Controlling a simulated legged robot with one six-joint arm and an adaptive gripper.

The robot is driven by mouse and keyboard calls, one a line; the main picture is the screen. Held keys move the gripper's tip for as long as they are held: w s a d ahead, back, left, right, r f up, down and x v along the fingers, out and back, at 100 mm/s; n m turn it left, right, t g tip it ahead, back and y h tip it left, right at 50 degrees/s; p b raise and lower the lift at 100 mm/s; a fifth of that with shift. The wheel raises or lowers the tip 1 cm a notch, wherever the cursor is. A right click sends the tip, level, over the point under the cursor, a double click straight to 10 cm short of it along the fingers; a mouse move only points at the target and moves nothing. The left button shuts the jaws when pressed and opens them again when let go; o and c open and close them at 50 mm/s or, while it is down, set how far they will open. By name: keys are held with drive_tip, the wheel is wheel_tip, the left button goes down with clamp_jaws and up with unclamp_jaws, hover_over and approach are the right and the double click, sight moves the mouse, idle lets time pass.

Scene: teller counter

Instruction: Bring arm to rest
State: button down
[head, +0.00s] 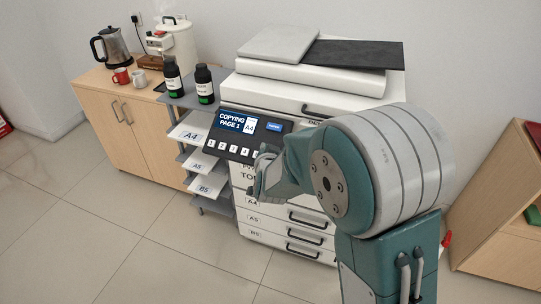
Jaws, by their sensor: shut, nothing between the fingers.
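My gripper (262,178) is at the end of my teal and grey arm, in the middle of the head view. It appears shut and empty, just in front of the copier's lower control panel edge in the picture. Whether it touches the panel cannot be told. My arm hides the right part of the white copier (310,75) and some of its front. The copier's screen (236,122) reads "COPYING PAGE 1" and "A4", with a row of numbered buttons below it.
Left of the copier, a shelf rack (190,133) holds paper marked A4, A5 and B5, with two black bottles (204,85) on top. A wooden cabinet (135,115) carries a kettle and mugs. A wooden shelf (500,240) stands at right. The tiled floor (110,235) at front left is clear.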

drive_tip(key=shift+s+r, duration=0.1)
drive_tip(key=shift+r, duration=0.1)
idle(0.6)
drive_tip(key=s+d+r+n+g, duration=0.1)
drive_tip(key=s+d+r+g, duration=0.1)
drive_tip(key=s+d+r, duration=0.3)
drive_tip(key=s+d+r+n+g, duration=0.1)
drive_tip(key=s+d+r+g, duration=0.15)
drive_tip(key=s, duration=0.55)
drive_tip(key=s+d+r+n+g, duration=0.1)
drive_tip(key=s+d+r+g, duration=0.15)
drive_tip(key=s+d, duration=0.3)
drive_tip(key=s+d+n+g+h, duration=0.1)
drive_tip(key=s+d, duration=0.3)
drive_tip(key=s, duration=1)
drive_tip(key=shift+d+r+g+h, duration=0.15)
drive_tip(key=shift+g+h, duration=0.15)
drive_tip(key=shift+g, duration=0.3)
